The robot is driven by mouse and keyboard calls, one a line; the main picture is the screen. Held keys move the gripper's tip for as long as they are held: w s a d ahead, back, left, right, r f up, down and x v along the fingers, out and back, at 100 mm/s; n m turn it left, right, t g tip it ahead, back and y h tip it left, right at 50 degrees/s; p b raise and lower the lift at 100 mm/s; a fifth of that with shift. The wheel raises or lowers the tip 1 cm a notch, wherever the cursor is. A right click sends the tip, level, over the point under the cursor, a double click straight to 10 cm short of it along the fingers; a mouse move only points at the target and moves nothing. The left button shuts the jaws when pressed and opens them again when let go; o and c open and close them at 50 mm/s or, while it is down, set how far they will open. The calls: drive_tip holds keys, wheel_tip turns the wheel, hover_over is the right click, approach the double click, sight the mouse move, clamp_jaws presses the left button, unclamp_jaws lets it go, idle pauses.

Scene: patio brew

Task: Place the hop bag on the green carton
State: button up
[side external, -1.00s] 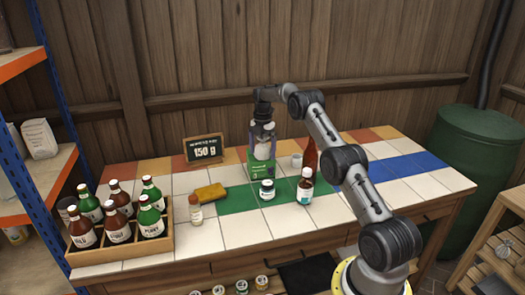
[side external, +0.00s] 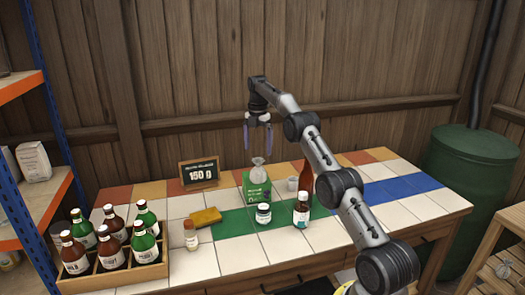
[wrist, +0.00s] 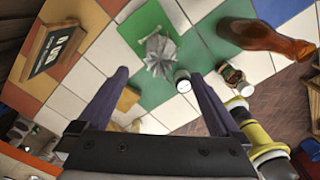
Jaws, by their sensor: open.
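The hop bag (side external: 258,171), a small pale grey sack with a gathered neck, sits upright on top of the green carton (side external: 256,191) near the back middle of the table. In the wrist view the bag (wrist: 160,54) shows over the carton (wrist: 141,27), clear of the fingers. My gripper (side external: 258,150) is above the bag, with its two purple fingers apart and pointing down. It is open and empty, and a gap shows between the fingertips and the bag in the side view.
A yellow sponge (side external: 206,216), a scale display (side external: 199,173) and a crate of bottles (side external: 153,271) are to the left.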

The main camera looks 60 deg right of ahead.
drive_tip(key=s+a+r+m+t, duration=0.25)
drive_tip(key=a+r+m, duration=0.35)
drive_tip(key=a+r, duration=1.05)
drive_tip(key=s+a+r+m, duration=0.2)
drive_tip(key=s+a+m, duration=0.3)
drive_tip(key=s+a, duration=0.6)
drive_tip(key=s+a+f+m+t, duration=0.1)
drive_tip(key=s+a+f+m, duration=0.2)
drive_tip(key=s, duration=0.6)
drive_tip(key=s+a+f+m+t, duration=0.2)
drive_tip(key=s+a+f+m, duration=0.2)
drive_tip(key=s+a+f, duration=0.3)
drive_tip(key=s+a, duration=0.1)
drive_tip(key=s, duration=0.2)
drive_tip(key=shift+a, duration=0.15)
